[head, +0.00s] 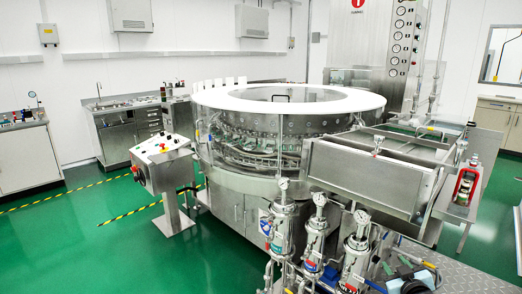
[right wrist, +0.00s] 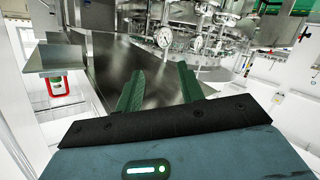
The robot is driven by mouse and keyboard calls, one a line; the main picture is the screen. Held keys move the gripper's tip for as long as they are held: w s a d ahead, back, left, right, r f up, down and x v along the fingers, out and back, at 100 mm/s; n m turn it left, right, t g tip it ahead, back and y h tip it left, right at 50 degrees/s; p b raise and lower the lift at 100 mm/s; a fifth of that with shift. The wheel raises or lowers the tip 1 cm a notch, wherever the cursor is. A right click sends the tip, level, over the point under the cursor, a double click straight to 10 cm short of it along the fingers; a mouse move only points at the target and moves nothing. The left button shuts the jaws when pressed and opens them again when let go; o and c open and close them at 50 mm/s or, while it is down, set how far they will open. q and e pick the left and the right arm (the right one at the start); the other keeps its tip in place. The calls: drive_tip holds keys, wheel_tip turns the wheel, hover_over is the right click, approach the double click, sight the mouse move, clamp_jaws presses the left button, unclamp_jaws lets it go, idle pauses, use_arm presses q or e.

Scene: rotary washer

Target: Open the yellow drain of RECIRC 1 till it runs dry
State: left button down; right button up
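Three upright steel filter housings, a left one (head: 280,236), a middle one (head: 316,240) and a right one (head: 357,254), stand in front of the rotary washer (head: 240,150) at the bottom of the head view. Each has a gauge on top. I cannot read which is RECIRC 1, and I cannot make out a yellow drain handle. My right gripper (head: 397,264) is low at the bottom right, to the right of the housings. In the right wrist view its green fingers (right wrist: 160,72) are spread with nothing between them. My left gripper is not in view.
A control console (head: 165,165) stands left of the washer. A steel infeed table (head: 370,170) juts out on the right, above the housings. A side table (head: 462,205) holds a red-framed item (head: 464,187). Green floor (head: 130,245) is clear at the left.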

drive_tip(key=s+a+f+g+y, duration=0.1)
drive_tip(key=s+a+f+g, duration=0.1)
drive_tip(key=s+a+f, duration=0.5)
drive_tip(key=s+a+f+g+y, duration=0.1)
drive_tip(key=s+a+f, duration=0.2)
drive_tip(key=s+f, duration=0.8)
drive_tip(key=s+a+f+g, duration=0.1)
drive_tip(key=s+a, duration=0.2)
drive_tip(key=s, duration=0.6)
drive_tip(key=s+a+f+g+y, duration=0.1)
drive_tip(key=s+a, duration=0.1)
drive_tip(key=s, duration=0.7)
drive_tip(key=s+a+m+g, duration=0.1)
drive_tip(key=s+a, duration=0.2)
drive_tip(key=s, duration=0.6)
drive_tip(key=shift+s+a+f+g+y, duration=0.3)
drive_tip(key=shift+s+f, duration=0.1)
clamp_jaws()
drive_tip(key=shift+w, duration=0.1)
